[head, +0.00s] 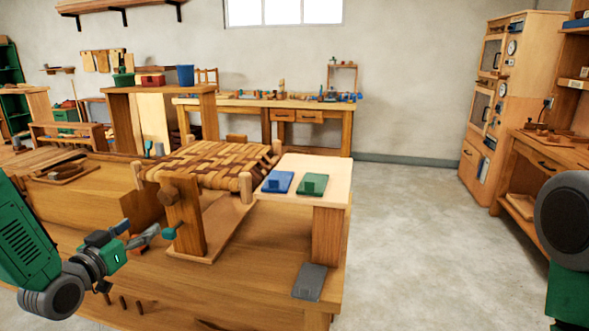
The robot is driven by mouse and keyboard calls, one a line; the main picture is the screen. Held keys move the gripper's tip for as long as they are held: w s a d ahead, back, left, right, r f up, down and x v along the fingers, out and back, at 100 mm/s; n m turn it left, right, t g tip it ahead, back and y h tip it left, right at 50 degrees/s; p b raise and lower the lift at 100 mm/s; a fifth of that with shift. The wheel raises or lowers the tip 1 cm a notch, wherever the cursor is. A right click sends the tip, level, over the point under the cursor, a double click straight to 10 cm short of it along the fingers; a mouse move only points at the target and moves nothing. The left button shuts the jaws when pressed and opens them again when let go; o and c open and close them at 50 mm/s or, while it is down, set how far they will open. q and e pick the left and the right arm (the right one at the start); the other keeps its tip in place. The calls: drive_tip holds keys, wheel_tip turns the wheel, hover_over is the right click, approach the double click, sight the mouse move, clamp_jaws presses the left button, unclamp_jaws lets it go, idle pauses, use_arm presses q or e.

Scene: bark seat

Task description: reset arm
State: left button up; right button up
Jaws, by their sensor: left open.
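My left gripper (143,236) is at the lower left, above the wooden workbench (270,262). Its fingers point right, toward the woven seat frame, and are spread with nothing seen between them. My right arm shows only as a dark joint and green link at the right edge; its gripper is out of view. The woven bark seat (212,163), brown and tan checks, sits on wooden supports on the bench. A teal-headed tool (169,233) sticks out from the near support, just right of the left gripper.
A pale raised board (318,172) holds a blue plate (278,182) and a green plate (312,185). A grey plate (310,281) lies at the bench's right end. Open floor (420,230) stretches to the right, before a tall wooden cabinet (504,110).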

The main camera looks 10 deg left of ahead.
use_arm(q)
drive_tip(key=s+d+f+g, duration=0.5)
drive_tip(key=s+d+f, duration=0.15)
drive_tip(key=f, duration=0.35)
drive_tip(key=s+d+f+g, duration=0.45)
drive_tip(key=s+f, duration=0.35)
drive_tip(key=f, duration=0.3)
drive_tip(key=s+d+f+g, duration=0.1)
drive_tip(key=s+f+g, duration=0.1)
drive_tip(key=s, duration=0.5)
drive_tip(key=s+d+f+g, duration=0.2)
drive_tip(key=s+g, duration=0.1)
drive_tip(key=s, duration=0.4)
drive_tip(key=s+d+f+g+y, duration=0.1)
drive_tip(key=s+f+g, duration=0.1)
drive_tip(key=s, duration=0.6)
drive_tip(key=shift+d+f, duration=0.35)
drive_tip(key=shift+f, duration=0.05)
drive_tip(key=shift+g, duration=0.25)
